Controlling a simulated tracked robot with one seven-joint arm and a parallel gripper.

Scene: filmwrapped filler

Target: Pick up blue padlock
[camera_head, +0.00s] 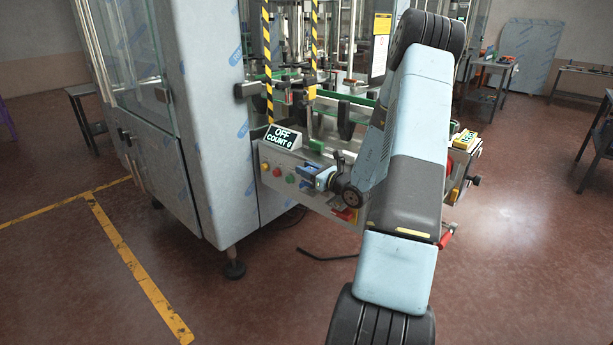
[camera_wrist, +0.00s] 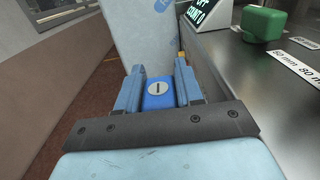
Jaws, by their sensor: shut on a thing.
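The blue padlock (camera_wrist: 158,101) shows in the wrist view as a blue block with a round pale keyhole disc. It sits between the two blue fingers of my gripper (camera_wrist: 158,82), which is shut on it. In the head view, my gripper (camera_head: 318,178) is at the front edge of the machine, just right of the panel buttons, with the blue padlock (camera_head: 308,169) at its tip. The fingers and my arm hide part of the padlock there. I cannot tell whether the padlock touches the machine.
The machine's sign (camera_head: 282,137) reads OFF and COUNT 0, above a panel with several buttons (camera_head: 278,172). A green block (camera_wrist: 264,24) stands on the dark surface right of my gripper. The tall wrapped cabinet (camera_head: 212,110) stands to the left. Floor in front is mostly clear.

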